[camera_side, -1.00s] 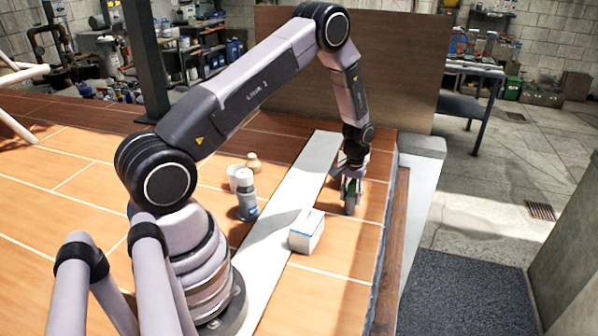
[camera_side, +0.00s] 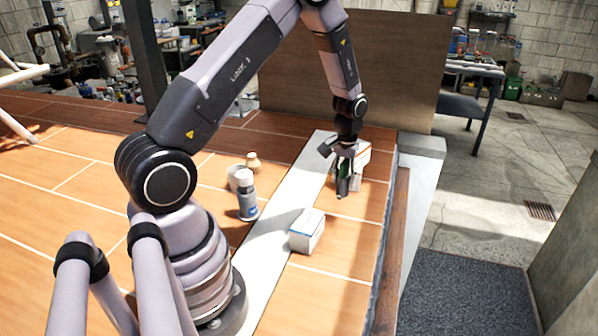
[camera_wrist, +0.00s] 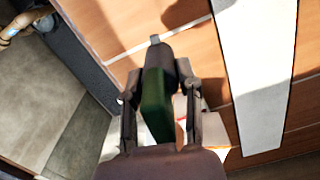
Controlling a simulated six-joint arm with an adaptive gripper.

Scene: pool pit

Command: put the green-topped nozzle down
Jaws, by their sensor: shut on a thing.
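The green-topped nozzle (camera_side: 343,185) is held in my gripper (camera_side: 346,170). In the side view it hangs with its dark end downward, seemingly above the wooden deck near the right edge of the white strip. In the wrist view the nozzle (camera_wrist: 157,95) shows a green body and a dark grey end with a small tip, between the two fingers of my gripper (camera_wrist: 160,92). My gripper is shut on it. The fingers hide part of its sides.
A white box with red marking (camera_side: 364,152) stands just behind my gripper. A white-and-blue box (camera_side: 307,232) is nearer the camera. A blue bottle (camera_side: 247,196), a white cup (camera_side: 232,176) and a tan jar (camera_side: 253,162) stand left of the white strip (camera_side: 272,238). The deck drops off at the right.

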